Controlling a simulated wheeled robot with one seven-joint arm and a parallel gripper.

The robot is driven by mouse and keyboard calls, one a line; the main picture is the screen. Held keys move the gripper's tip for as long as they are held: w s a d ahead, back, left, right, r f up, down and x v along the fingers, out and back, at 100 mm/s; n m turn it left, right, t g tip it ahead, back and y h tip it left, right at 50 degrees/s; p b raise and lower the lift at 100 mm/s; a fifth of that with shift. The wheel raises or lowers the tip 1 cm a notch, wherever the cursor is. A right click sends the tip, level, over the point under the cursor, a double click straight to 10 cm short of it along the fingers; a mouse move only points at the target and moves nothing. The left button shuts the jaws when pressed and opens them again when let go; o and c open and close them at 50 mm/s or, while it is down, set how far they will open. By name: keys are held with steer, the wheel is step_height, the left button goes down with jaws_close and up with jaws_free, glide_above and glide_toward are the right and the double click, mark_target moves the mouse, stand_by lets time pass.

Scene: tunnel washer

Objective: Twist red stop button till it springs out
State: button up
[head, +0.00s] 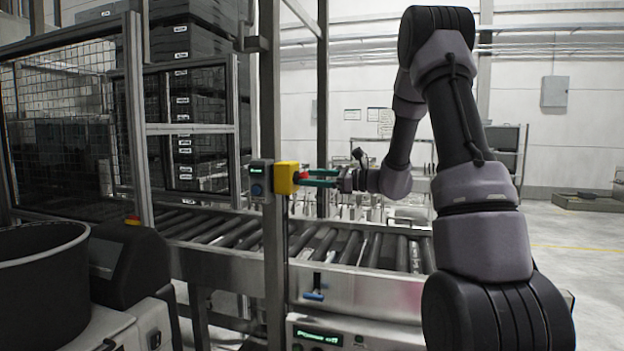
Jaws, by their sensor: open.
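The red stop button (301,176) sticks out from the right side of a yellow box (286,178) on a grey upright post. My gripper (308,178) reaches in from the right, with its green fingers pointing left at the button. The fingers are open, one above the other in the picture, and their tips are at the button. I cannot tell whether they touch it. The fingers partly cover the button, so how far it stands out is unclear.
A small grey control box (259,181) with a display sits left of the yellow box. A roller conveyor (350,247) runs below. A mesh guard (62,130) and a dark round tub (38,262) stand at the left. Open floor lies at the far right.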

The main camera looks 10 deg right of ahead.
steer(key=shift+a, duration=0.15)
jaws_close()
